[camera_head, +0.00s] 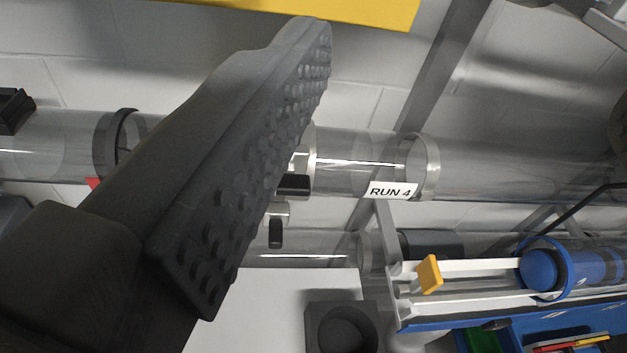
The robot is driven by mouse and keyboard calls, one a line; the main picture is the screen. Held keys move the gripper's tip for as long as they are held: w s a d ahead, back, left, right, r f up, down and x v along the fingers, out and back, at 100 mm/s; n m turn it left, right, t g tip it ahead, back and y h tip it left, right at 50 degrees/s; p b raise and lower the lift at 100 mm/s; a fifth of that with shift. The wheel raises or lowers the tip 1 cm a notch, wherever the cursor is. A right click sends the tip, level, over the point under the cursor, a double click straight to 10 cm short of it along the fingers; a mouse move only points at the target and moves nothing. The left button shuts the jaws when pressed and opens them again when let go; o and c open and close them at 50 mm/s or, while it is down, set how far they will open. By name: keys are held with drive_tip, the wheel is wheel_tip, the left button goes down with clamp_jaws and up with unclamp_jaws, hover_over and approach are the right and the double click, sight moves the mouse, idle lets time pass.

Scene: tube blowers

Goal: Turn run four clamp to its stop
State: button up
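One large dark finger of my gripper (245,165) crosses the left half of the view, with its studded pad facing right. Nothing touches the bare pad. A dark shape at the right edge may be the other finger, but it is cut off. The clear run four tube (350,155) runs across behind the finger, with a white RUN 4 label (393,190). A metal band with a small black block, likely the run four clamp (294,186), shows just right of the finger. The rest of it is hidden behind the finger, and I cannot tell whether they touch.
A metal ring (426,166) circles the tube right of the label. A black collar (104,143) and red marker (93,183) sit at left. Below right are a rack with a yellow tab (429,273), a blue ball-ended part (540,270) and a dark round holder (342,328).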

wheel_tip(320, 180, down, 11)
drive_tip(key=w+n+y, duration=0.1)
drive_tip(key=w+y, duration=0.1)
drive_tip(key=n+y, duration=0.1)
drive_tip(key=y, duration=0.3)
approach(285, 192)
drive_tip(key=shift+g, duration=0.4)
drive_tip(key=b+x, duration=0.1)
drive_tip(key=x, duration=0.2)
drive_tip(key=b+x, duration=0.1)
drive_tip(key=x, duration=0.5)
drive_tip(key=shift+w+d+r+b, duration=0.1)
drive_tip(key=shift+w+r+b, duration=0.15)
drive_tip(key=shift+r+b, duration=0.15)
drive_tip(key=c, duration=1)
drive_tip(key=shift+a, duration=0.25)
drive_tip(key=shift+d, duration=0.15)
